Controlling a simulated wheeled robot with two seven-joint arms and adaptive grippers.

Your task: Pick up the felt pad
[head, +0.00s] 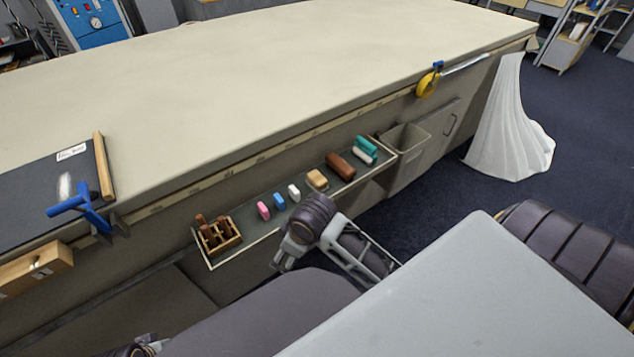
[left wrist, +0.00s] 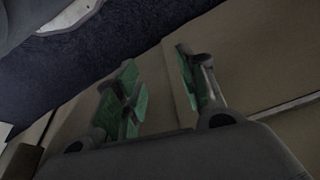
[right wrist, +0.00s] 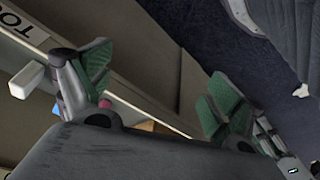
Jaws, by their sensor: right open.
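No piece is clearly marked as the felt pad. The small soft-looking pieces lie in a row on the narrow tray along the table's side: pink (head: 263,211), blue (head: 279,201), white (head: 294,193), tan (head: 317,180), brown (head: 340,166) and teal (head: 366,147), with a pale piece (head: 363,156) beside the teal one. My right gripper (head: 283,256) hangs beside the tray's front edge, apart from the pieces. In the right wrist view its green-padded fingers (right wrist: 155,92) are wide apart and empty. My left gripper (left wrist: 160,90) is open and empty, facing the table's side.
The tray (head: 238,255) holds a wooden box (head: 217,236) at its left end. A grey bin (head: 408,140) is at its right. A blue clamp (head: 88,215), a dark board (head: 40,195) and a yellow tape (head: 428,84) sit along the table edge. The tabletop (head: 270,70) is mostly bare.

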